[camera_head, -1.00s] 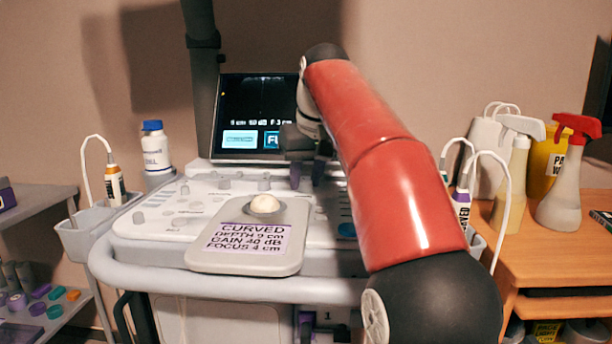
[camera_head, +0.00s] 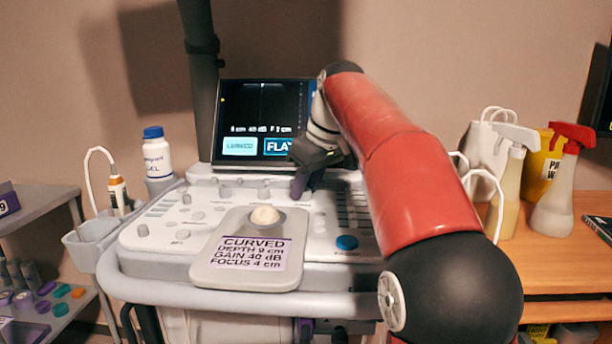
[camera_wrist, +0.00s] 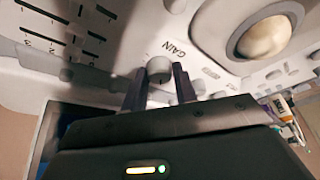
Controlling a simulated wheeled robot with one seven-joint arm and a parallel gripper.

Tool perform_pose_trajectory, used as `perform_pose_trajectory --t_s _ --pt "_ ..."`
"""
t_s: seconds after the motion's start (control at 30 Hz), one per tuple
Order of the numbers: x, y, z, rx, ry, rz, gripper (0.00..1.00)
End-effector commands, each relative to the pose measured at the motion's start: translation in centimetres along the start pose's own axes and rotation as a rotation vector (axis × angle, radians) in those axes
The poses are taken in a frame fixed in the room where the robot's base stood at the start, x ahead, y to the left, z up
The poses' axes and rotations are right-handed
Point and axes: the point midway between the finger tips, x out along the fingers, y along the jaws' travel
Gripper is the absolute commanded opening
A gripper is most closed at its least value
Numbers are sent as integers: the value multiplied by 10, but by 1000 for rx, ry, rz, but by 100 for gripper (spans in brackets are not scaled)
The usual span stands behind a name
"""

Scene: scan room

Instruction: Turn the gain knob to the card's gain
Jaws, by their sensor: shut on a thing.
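My gripper (camera_head: 302,190) is at the upper right of the white console panel, below the screen. In the wrist view, my two fingers (camera_wrist: 158,73) are on either side of a round pale knob (camera_wrist: 159,67) beside the printed word GAIN, and shut on it. In the head view my gripper hides this knob. The card (camera_head: 247,255) lies on the console front and reads CURVED, DEPTH 9 cm, GAIN 40 dB, FOCUS 4 cm. The screen (camera_head: 262,108) shows a small line of values; its middle value appears to read 40 dB. The other digits are hard to read.
A pale trackball (camera_head: 265,215) sits just behind the card's text. Other knobs (camera_head: 225,192) and a blue button (camera_head: 347,242) are on the panel. A gel bottle (camera_head: 157,153) stands left; spray bottles (camera_head: 553,195) stand on the wooden table at right.

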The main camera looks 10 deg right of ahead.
Motion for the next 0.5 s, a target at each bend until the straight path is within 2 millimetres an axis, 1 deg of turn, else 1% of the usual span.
perform_pose_trajectory --t_s 0.03,0.2,0.5 --pt "-3 1 -1 -17 3 -7 6" --pt "-2 1 -1 -67 4 -26 6" --pt "-1 1 -1 -90 4 -34 6"
